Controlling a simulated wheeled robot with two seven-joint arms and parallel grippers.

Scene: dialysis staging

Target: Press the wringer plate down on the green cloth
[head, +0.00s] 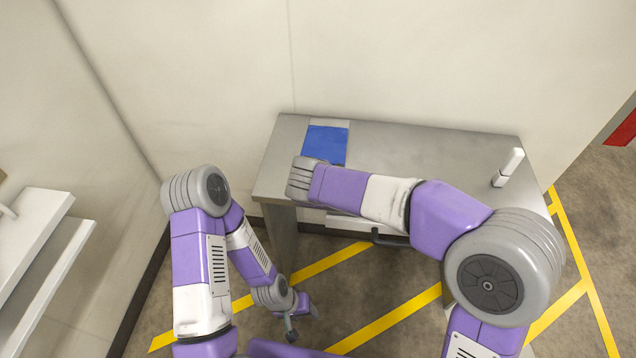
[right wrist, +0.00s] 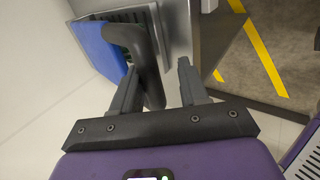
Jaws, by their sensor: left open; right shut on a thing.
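My right gripper (right wrist: 157,88) is shut on a dark grey curved handle (right wrist: 130,42) in the right wrist view. Behind the handle, a small ribbed green patch (right wrist: 122,17) shows between a blue panel (right wrist: 94,45) and a grey metal wall (right wrist: 178,22). I cannot tell whether the green is the cloth, or how the wringer plate sits on it. In the head view the blue panel (head: 324,143) is on the left of the metal table; my right arm hides the handle and right gripper. My left gripper (head: 301,322) is open and empty, low in front of the table.
The metal table (head: 440,150) is mostly bare to the right, with a white upright object (head: 508,167) at its right end. A dark bar handle (head: 391,240) juts from its front. White shelves (head: 35,235) stand at far left. Yellow lines mark the floor.

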